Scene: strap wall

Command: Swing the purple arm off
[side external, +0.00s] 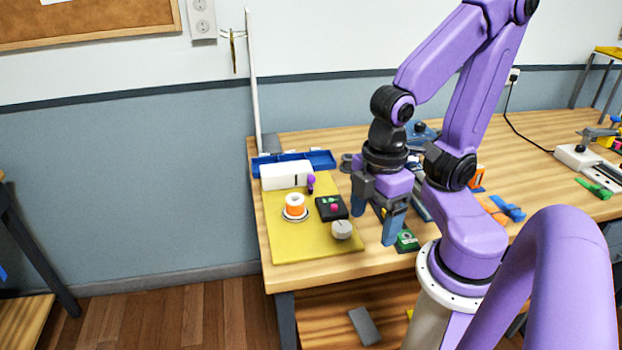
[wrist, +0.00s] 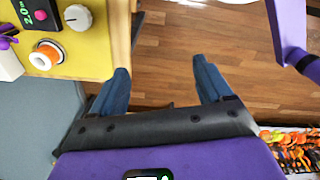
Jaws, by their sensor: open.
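A small purple arm (side external: 311,183) with a rounded end sits at the right end of a white box (side external: 284,176) on the yellow board. In the wrist view the purple arm (wrist: 6,42) shows at the left edge, beside part of the white box (wrist: 8,66). I cannot tell its exact setting. My gripper (side external: 373,228) points down to the right of the board, its blue fingers apart and empty. In the wrist view my gripper (wrist: 161,68) has only floor between its fingers, and the purple arm lies well to their left.
The yellow board (side external: 285,245) also carries an orange-and-white spool (side external: 294,206), a black display box with a pink button (side external: 331,208) and a grey knob (side external: 341,229). A blue tray (side external: 320,158) lies behind. A green-topped item (side external: 407,240) sits near my fingers.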

